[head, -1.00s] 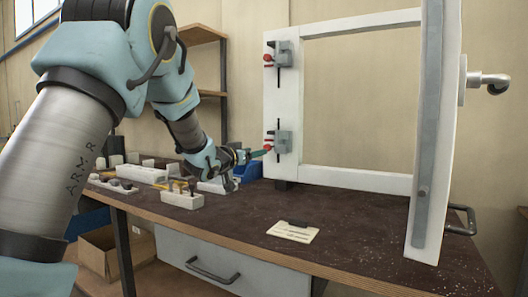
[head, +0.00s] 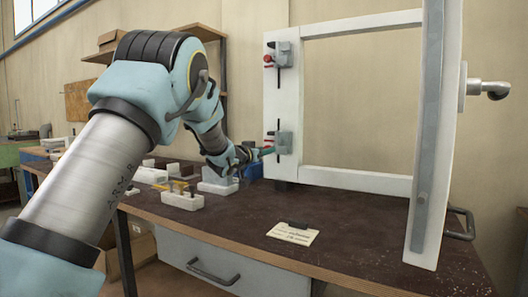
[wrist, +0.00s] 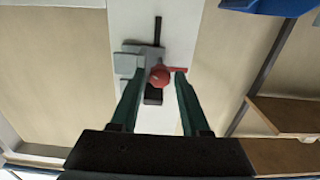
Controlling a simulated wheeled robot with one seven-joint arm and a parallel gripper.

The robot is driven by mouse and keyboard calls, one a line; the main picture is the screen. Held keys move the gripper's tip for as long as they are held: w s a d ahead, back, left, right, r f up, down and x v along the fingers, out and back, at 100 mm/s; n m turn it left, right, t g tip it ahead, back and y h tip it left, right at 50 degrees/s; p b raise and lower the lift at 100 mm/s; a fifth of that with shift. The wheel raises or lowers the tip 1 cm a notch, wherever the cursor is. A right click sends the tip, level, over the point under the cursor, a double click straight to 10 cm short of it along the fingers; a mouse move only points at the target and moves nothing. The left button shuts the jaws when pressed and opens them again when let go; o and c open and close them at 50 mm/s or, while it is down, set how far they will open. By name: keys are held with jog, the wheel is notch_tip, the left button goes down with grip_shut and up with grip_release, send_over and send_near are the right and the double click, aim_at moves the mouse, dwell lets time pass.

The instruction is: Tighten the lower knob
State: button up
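The lower knob is a small red ball (wrist: 160,76) on the grey lower clamp (head: 284,143), which is fixed to the white left post of the frame. My gripper (wrist: 160,74) has two dark green fingers, one on each side of the red knob in the wrist view. A small gap shows between each fingertip and the knob, so the gripper looks open. In the head view my gripper (head: 265,152) reaches the lower clamp from the left, and its fingers mostly hide the lower knob.
The upper clamp (head: 284,54) with its own red knob (head: 268,58) sits higher on the same post. White blocks holding small parts (head: 182,201) stand at the bench's left. A paper card (head: 292,233) lies in front. The middle of the bench top is clear.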

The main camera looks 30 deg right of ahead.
grip_shut()
jog(key=shift+f+m+b, duration=0.1)
jog(key=shift+m+b, duration=0.2)
jog(key=shift+b, duration=0.05)
jog(key=shift+m+b, duration=5.15)
jog(key=shift+m, duration=1.05)
